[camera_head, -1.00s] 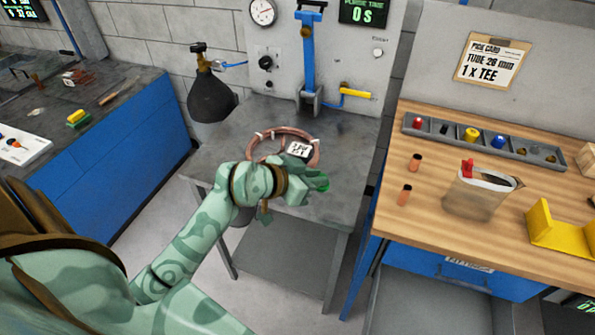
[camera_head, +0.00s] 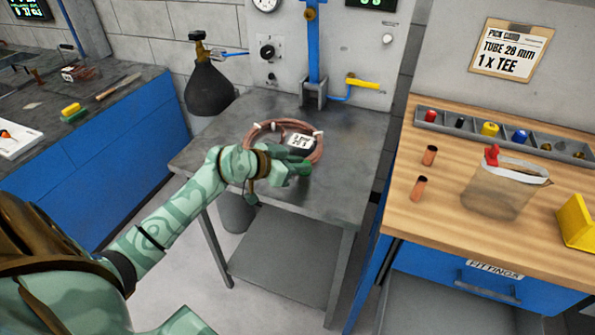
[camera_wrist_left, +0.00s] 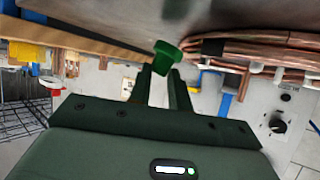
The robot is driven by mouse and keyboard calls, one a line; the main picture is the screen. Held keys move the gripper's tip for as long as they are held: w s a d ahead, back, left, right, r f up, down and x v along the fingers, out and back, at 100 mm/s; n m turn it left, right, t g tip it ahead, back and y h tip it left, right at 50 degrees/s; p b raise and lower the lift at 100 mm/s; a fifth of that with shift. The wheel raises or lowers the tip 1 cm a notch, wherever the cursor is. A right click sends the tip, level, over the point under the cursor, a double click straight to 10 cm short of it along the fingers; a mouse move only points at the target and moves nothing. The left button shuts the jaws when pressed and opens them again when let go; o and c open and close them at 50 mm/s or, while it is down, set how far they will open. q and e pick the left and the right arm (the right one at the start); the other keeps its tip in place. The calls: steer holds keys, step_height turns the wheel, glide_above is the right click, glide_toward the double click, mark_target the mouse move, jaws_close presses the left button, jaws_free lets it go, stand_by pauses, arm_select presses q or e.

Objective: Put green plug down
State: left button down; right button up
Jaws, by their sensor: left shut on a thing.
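The green plug (camera_wrist_left: 167,54) is held at the fingertips of my left gripper (camera_wrist_left: 161,80) in the left wrist view. In the head view my left gripper (camera_head: 292,171) is over the grey metal table, beside the front of the copper tube coil (camera_head: 318,153), and the plug (camera_head: 303,168) shows only as a small green patch. In the wrist view the plug is close to the grey table surface (camera_wrist_left: 120,12); I cannot tell whether it touches it. My right gripper is in neither view.
The coil carries a white label (camera_head: 299,141). The table's front right is clear.

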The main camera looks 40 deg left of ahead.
arm_select(q)
steer(key=shift+s+f, duration=0.25)
steer(key=shift+f, duration=0.55)
steer(key=c, duration=1.3)
jaws_free()
steer(key=shift+a+f+g, duration=0.1)
steer(key=shift+a+g, duration=0.05)
steer(key=shift+g, duration=0.15)
steer(key=shift+w+a, duration=0.15)
steer(key=shift+w+r, duration=0.1)
steer(key=shift+r, duration=0.1)
steer(key=shift+s+a+r+p, duration=0.1)
steer(key=shift+s+r+p, duration=0.1)
steer(key=shift+p, duration=0.1)
steer(key=p+v, duration=0.4)
steer(key=v, duration=0.7)
steer(key=shift+s, duration=0.25)
